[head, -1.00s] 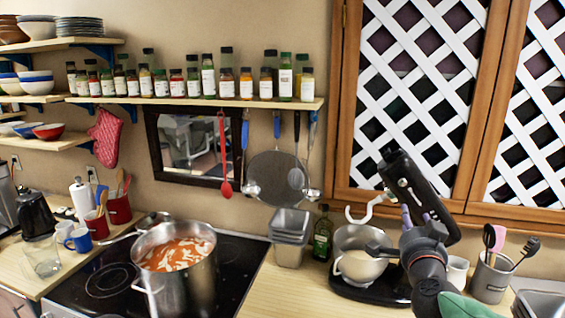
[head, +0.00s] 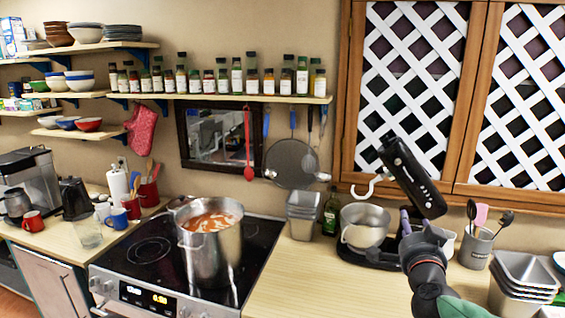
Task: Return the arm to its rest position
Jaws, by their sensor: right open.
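My right arm comes in from the lower right edge in the head view. Its gripper (head: 396,236) is open, with nothing seen between its fingers. I cannot tell whether the gripper touches the mixer. My left gripper is out of view.
A large pot (head: 208,250) of orange-red food stands on the stove (head: 150,258). Metal tins (head: 303,217) and a dark green bottle (head: 331,215) stand left of the mixer. A utensil crock (head: 477,248) and stacked pans (head: 522,285) are at right.

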